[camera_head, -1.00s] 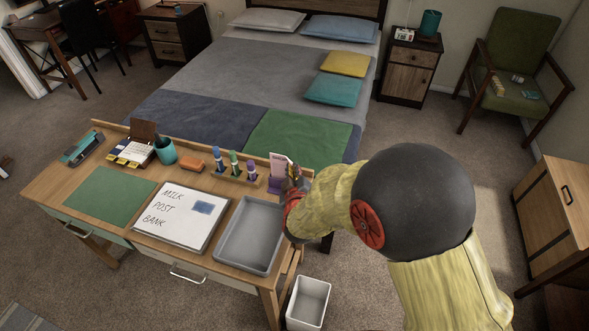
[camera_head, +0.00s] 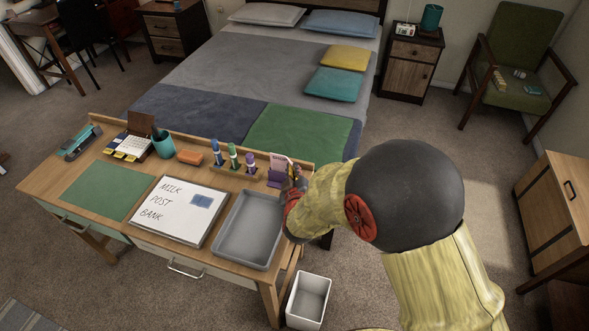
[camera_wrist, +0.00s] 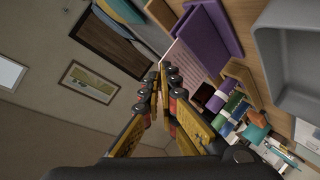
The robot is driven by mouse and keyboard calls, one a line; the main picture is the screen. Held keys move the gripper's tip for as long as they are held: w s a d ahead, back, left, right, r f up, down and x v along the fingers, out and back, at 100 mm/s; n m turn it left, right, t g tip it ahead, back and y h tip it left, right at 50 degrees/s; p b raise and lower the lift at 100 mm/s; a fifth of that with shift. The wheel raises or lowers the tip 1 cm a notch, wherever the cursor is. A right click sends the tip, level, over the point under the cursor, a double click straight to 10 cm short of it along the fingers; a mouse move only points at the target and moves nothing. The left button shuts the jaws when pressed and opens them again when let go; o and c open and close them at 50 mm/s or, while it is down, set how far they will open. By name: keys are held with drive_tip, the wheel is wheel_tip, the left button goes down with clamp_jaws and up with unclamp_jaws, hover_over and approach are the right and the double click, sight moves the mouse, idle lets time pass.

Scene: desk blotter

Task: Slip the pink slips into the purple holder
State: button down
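The pink slips (camera_head: 278,161) stand upright at the purple holder (camera_head: 275,180) near the desk's back right corner. Their lower part is hidden by the holder's front. In the wrist view the striped pink slips (camera_wrist: 187,60) lie just beyond my fingertips, beside the purple holder (camera_wrist: 208,35). My gripper (camera_wrist: 160,74) has its fingertips close together at the edge of the slips and looks shut on them. In the head view my gripper (camera_head: 295,180) is partly hidden by my arm, just right of the holder.
A grey tray (camera_head: 218,252) is in front of the holder. Several markers in a wooden rack (camera_head: 235,172) stand left of it. A whiteboard (camera_head: 175,215), green mat (camera_head: 108,188) and teal cup (camera_head: 164,146) are farther left. A white bin (camera_head: 307,301) is on the floor.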

drive_tip(key=c, duration=2.3)
unclamp_jaws()
drive_tip(key=o, duration=0.3)
drive_tip(key=shift+o, duration=0.2)
drive_tip(key=v, duration=1.2)
